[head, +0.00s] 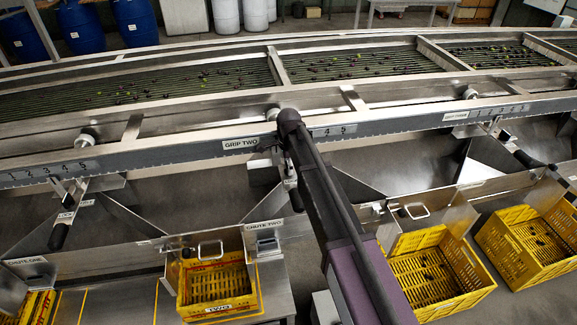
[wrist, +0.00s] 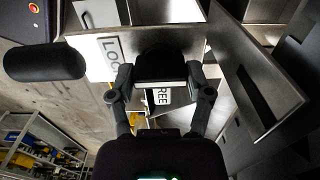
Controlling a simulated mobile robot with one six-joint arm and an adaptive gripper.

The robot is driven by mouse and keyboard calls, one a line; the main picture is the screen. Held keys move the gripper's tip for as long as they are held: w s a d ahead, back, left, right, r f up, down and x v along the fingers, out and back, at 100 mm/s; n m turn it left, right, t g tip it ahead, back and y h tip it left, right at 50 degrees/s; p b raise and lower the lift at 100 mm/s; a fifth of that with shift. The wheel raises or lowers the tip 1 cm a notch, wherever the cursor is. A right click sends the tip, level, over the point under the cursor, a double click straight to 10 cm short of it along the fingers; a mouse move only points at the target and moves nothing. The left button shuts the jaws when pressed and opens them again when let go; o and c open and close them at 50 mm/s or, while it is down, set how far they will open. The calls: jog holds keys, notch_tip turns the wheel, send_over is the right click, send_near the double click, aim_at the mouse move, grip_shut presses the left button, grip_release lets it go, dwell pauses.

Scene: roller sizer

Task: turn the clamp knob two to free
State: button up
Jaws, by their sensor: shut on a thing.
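The clamp knob two (wrist: 163,66) is a dark knob between my gripper's fingers in the wrist view. My gripper (wrist: 160,82) is shut on it, one finger on each side. A white plate reading "LOC", its end covered, is up and left of the knob. A label reading "FREE" (wrist: 160,97), partly covered, shows just below the knob, between the fingers. In the head view my arm reaches up beside the GRIP TWO label (head: 240,144) and hides the knob and most of the gripper.
A black lever handle (wrist: 45,62) lies left of the gripper in the wrist view, and a slotted metal plate (wrist: 250,85) stands close on the right. In the head view, the rail (head: 170,155) runs above chutes and yellow crates (head: 222,266).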

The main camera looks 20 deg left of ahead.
jog(key=shift+s+n, duration=0.1)
jog(key=shift+n, duration=0.4)
jog(key=n, duration=0.3)
jog(key=shift+n, duration=0.3)
jog(key=n, duration=0.4)
jog(key=shift+d+n, duration=0.1)
jog(key=shift+n, duration=0.2)
jog(key=n, duration=0.8)
jog(key=shift+n, duration=0.4)
jog(key=o, duration=1.1)
jog(key=shift+o, duration=0.2)
